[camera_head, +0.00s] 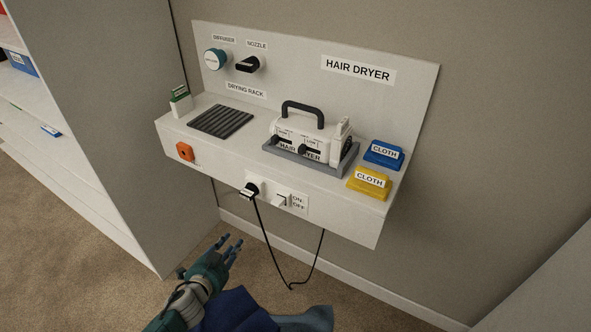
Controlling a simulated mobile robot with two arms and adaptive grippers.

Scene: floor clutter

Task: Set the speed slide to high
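The white hair dryer (290,126) with a black carrying handle rests in a grey tray (347,164) on the wall shelf. Its front has small labels and dark slide knobs (303,150). The label print is too small to tell each slide's setting for sure. My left gripper (208,256) is a teal hand with blue fingers spread, empty. It is low in the picture, in front of and below the shelf, well apart from the dryer. My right gripper is not in view.
A black plug (249,190) with a hanging cord (270,240) and an ON-OFF switch (281,201) are on the shelf front. Blue (384,153) and yellow (369,182) cloths lie right of the dryer. A dark ribbed drying rack (221,121) lies left. A white shelf unit (80,190) stands left.

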